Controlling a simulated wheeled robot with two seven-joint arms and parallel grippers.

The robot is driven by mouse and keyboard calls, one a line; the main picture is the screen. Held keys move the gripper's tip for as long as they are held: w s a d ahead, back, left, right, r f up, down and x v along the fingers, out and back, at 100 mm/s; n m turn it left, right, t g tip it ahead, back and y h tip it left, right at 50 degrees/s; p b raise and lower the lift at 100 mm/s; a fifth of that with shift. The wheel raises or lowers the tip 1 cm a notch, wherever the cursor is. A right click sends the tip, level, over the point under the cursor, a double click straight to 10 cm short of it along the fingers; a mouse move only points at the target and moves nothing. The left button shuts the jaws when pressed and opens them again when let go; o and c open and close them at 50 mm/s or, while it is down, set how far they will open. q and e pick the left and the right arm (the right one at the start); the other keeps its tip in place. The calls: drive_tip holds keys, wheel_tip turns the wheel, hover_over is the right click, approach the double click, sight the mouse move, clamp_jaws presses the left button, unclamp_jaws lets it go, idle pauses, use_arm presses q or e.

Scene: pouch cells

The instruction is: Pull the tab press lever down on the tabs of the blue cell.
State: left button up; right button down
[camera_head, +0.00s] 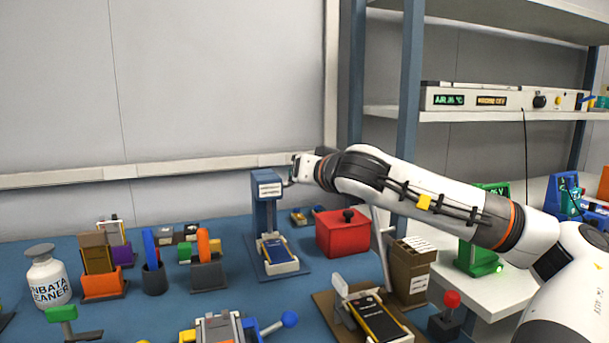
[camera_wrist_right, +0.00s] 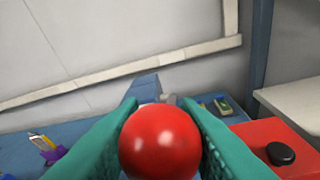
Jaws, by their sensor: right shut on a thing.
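The tab press (camera_head: 266,212) is a blue stand with a white label on its head, at the middle of the bench. The blue cell (camera_head: 274,249) lies flat on the press's pale bed, under the head. My right gripper (camera_head: 293,171) is up at the right side of the press head. In the right wrist view, its green fingers are shut on the red ball knob (camera_wrist_right: 160,143) of the press lever. The rest of the lever is mostly hidden behind the knob and gripper. My left gripper is not in view.
A red box (camera_head: 342,236) with a black knob stands right of the press. Holders with cells (camera_head: 101,283) and a white bottle (camera_head: 48,275) are on the left. A brown board with another cell (camera_head: 379,321) lies front right. A blue shelf post (camera_head: 408,100) rises behind my right arm.

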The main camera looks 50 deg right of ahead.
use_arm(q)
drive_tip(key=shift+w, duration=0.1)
use_arm(e)
drive_tip(key=shift+f, duration=0.15)
drive_tip(key=c, duration=1.1)
unclamp_jaws()
drive_tip(key=shift+s, duration=0.1)
drive_tip(key=shift+o, duration=0.2)
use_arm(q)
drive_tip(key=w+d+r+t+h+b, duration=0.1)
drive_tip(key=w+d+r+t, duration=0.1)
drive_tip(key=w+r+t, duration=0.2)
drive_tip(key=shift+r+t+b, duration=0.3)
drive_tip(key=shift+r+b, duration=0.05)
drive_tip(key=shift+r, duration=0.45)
use_arm(e)
drive_tip(key=v, duration=1.2)
